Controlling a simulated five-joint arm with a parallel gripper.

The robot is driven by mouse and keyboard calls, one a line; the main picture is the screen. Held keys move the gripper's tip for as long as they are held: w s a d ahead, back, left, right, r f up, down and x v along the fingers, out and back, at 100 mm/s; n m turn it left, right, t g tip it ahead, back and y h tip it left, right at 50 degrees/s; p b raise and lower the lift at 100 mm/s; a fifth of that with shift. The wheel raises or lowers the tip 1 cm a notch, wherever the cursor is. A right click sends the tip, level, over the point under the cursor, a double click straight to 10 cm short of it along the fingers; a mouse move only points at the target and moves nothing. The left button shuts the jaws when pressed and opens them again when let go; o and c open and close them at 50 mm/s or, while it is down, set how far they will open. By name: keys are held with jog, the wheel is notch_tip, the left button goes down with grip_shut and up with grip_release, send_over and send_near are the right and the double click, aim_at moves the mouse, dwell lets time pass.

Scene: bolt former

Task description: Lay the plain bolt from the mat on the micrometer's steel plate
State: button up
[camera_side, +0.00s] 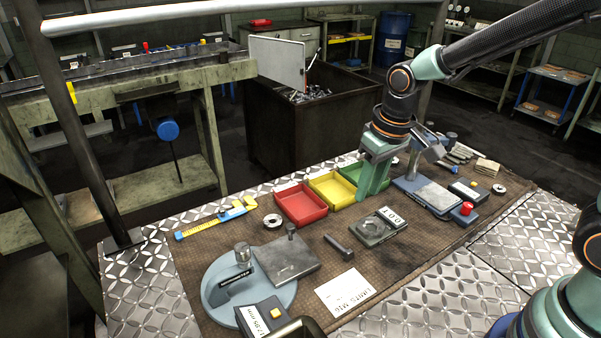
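A dark bolt (339,247) lies on its side on the brown mat (330,225), near the middle front, apart from other things. A micrometer (232,284) with a round blue-grey base stands at the front left. A square steel plate (287,260) is beside its frame, partly over the base, with a small dark knob-like piece upright at its back edge. My gripper (375,193) points down with green fingers in front of the green tray, behind and right of the bolt. Its fingers overlap in this view, so the opening between them is unclear. No bolt shows in it.
Red (301,205), yellow (332,190) and green (352,171) trays stand behind the bolt. A small block marked 100 (378,228) is right of it, a paper card (345,292) in front. A caliper (215,218) lies left. Another gauge (428,195) stands right.

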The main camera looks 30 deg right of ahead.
jog(key=g, duration=0.2)
send_over(343, 248)
notch_tip(343, 248, down, 9)
jog(key=shift+f, duration=2.75)
grip_shut()
jog(key=shift+r, duration=0.1)
jog(key=shift+r, duration=1.7)
